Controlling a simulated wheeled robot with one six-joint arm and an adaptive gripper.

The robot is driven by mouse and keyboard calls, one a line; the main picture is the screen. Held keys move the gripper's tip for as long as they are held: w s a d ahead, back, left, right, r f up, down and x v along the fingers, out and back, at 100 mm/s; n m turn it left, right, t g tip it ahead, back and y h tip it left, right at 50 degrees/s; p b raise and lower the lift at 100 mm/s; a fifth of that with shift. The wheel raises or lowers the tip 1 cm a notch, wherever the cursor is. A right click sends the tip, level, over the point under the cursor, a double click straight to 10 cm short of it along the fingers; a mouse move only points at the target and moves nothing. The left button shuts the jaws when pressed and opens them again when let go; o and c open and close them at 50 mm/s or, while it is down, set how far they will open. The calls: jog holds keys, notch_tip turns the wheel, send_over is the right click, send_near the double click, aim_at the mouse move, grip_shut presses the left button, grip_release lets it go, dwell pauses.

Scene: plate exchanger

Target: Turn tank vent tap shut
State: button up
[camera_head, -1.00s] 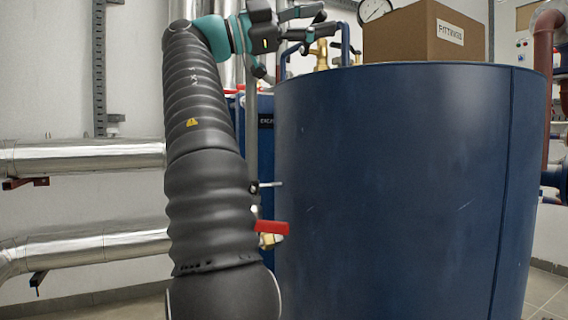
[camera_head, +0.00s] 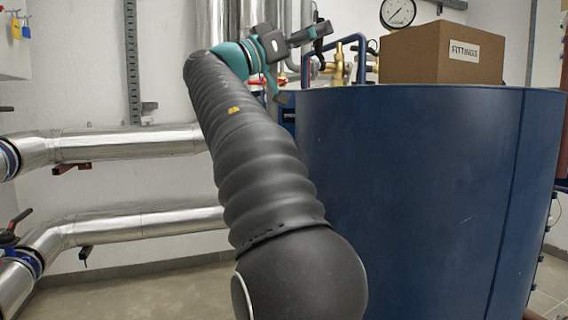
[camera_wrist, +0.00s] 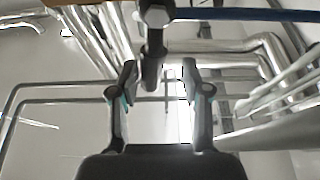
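The blue tank (camera_head: 420,190) fills the right half of the head view. At the back left of its top are a bent blue pipe (camera_head: 334,41) and brass fittings (camera_head: 371,50); I cannot tell for sure which one is the vent tap. My gripper (camera_wrist: 157,90) is open, with a clear gap between its fingers in the wrist view. A dark upright part with a pale end (camera_wrist: 153,45) shows just beyond the fingertips, centred between them; I cannot tell whether it is the tap handle. In the head view my gripper is beside the bent pipe, its fingertips partly unclear.
A cardboard box (camera_head: 426,55) marked FITTINGS stands on the tank, with a round gauge (camera_head: 397,12) behind it. Silver pipes (camera_head: 130,145) run along the left wall. A red-handled part (camera_head: 258,82) shows behind my arm. Floor at lower left is clear.

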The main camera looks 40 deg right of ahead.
jog(key=b+v, duration=0.2)
jog(key=v, duration=1.1)
jog(key=d+f+n+t+y+p, duration=0.1)
jog(key=d+f+n+t+y, duration=0.2)
jog(key=f+n, duration=0.35)
jog(key=d+f+n+t+y+p, duration=0.1)
jog(key=f+n+t+y, duration=0.2)
jog(key=f+n+t, duration=0.35)
jog(key=s+a+f+n+y, duration=0.2)
jog(key=s+f+y, duration=0.1)
jog(key=f, duration=0.6)
jog(key=s+a+f+n+y, duration=0.2)
jog(key=s+a+f+y, duration=0.1)
jog(key=f, duration=0.7)
jog(key=shift+s+n+y+p, duration=0.2)
jog(key=shift+n+y+p, duration=0.1)
jog(key=shift+y, duration=0.3)
jog(key=shift+f+t, duration=0.1)
jog(key=shift+t, duration=0.15)
